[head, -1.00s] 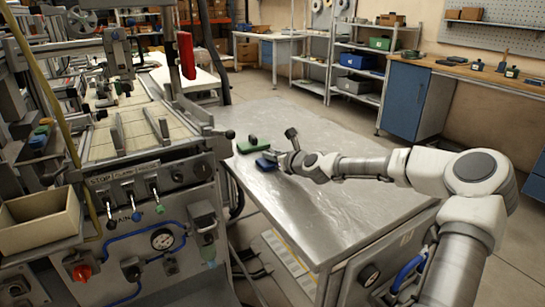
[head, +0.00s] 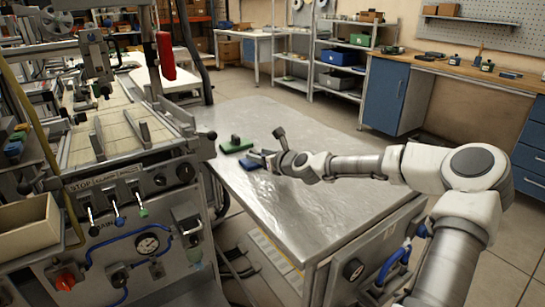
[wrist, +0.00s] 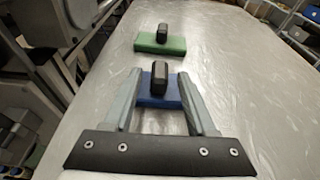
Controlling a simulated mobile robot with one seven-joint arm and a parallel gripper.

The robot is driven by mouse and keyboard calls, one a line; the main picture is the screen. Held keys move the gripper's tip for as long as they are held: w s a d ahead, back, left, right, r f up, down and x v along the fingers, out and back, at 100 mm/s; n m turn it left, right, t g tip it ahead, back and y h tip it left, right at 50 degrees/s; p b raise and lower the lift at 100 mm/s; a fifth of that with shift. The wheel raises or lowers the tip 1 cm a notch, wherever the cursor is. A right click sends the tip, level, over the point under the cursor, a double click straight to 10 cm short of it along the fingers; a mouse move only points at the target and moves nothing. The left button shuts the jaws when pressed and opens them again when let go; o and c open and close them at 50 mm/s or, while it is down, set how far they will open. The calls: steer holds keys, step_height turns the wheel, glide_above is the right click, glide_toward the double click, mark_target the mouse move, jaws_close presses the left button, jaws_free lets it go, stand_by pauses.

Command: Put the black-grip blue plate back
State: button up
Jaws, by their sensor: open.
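The blue plate (head: 249,166) with an upright black grip lies flat on the metal table, and it also shows in the wrist view (wrist: 158,101). Its black grip (wrist: 159,77) stands between the tips of my open gripper (wrist: 159,74), with a gap on each side. In the head view my gripper (head: 262,159) is low over the table at the blue plate and hides part of it. A green plate (head: 236,146) with a black grip lies just beyond, also seen in the wrist view (wrist: 161,43).
The machine (head: 150,200) with levers and a gauge stands left of the table. A beige bin (head: 28,228) is at its front left. The right part of the metal table (head: 320,215) is clear. Shelves and a wooden bench (head: 465,72) stand behind.

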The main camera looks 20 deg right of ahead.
steer(key=p+v, duration=0.2)
steer(key=v, duration=0.7)
steer(key=shift+s, duration=0.15)
